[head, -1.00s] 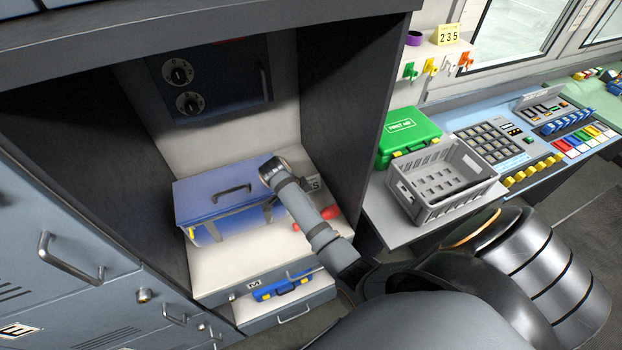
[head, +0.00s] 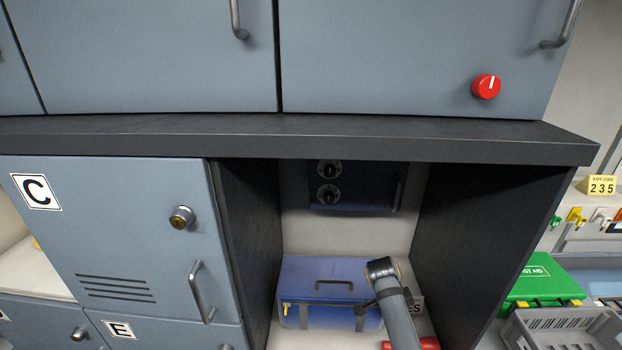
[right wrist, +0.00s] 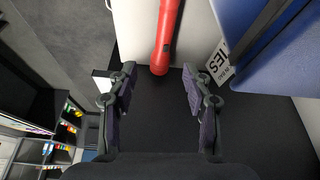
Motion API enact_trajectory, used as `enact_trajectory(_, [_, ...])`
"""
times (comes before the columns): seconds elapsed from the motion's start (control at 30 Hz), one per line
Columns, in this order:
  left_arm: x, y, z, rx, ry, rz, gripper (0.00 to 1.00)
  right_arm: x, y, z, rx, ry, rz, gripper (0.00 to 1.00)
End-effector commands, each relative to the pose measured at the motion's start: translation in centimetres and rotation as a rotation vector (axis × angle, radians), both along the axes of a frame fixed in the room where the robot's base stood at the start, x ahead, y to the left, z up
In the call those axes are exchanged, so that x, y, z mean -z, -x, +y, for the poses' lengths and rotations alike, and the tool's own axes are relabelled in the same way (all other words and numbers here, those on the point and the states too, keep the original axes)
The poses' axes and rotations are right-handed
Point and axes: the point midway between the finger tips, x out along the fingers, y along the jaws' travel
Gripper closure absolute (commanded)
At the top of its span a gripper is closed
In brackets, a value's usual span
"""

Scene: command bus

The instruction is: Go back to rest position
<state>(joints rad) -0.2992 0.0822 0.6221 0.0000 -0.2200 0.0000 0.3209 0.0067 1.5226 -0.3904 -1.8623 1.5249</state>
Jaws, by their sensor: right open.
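My right arm reaches up into the open niche in the head view, beside a blue case (head: 320,270). My right gripper (right wrist: 160,95) is open and empty in the right wrist view, with nothing between its two fingers. A red cylinder (right wrist: 165,38), like a flashlight, lies just beyond the fingertips. It also shows partly in the head view (head: 430,343), low beside the arm. The blue case fills the upper right of the wrist view. My left gripper is not in view.
The niche has a dark side wall (head: 470,240) and a dark shelf edge (head: 300,137) above. A safe (head: 355,186) stands at its back. Locker C (head: 130,235) is shut on the left. A green first-aid box (head: 540,280) and a grey crate (head: 565,328) stand at the right.

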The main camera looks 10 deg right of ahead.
Motion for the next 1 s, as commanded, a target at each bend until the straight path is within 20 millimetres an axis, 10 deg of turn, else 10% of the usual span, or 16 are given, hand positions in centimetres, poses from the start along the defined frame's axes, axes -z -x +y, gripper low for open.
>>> enact_trajectory(0.2, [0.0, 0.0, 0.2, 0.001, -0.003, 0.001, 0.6, 2.6, 7.4, 0.9, -0.61, -0.068, 0.077, 0.5])
enact_trajectory(0.5, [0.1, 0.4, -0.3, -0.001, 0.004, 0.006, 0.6, 0.9, 14.2, 3.4, -1.25, -0.051, 0.115, 0.5])
enact_trajectory(0.8, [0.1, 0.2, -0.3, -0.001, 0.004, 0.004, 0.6, -2.3, 18.9, 5.9, -1.699, 0.014, 0.124, 0.5])
enact_trajectory(1.0, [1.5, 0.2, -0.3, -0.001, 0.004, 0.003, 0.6, 3.7, 17.8, 5.5, -1.697, -0.002, 0.14, 0.5])
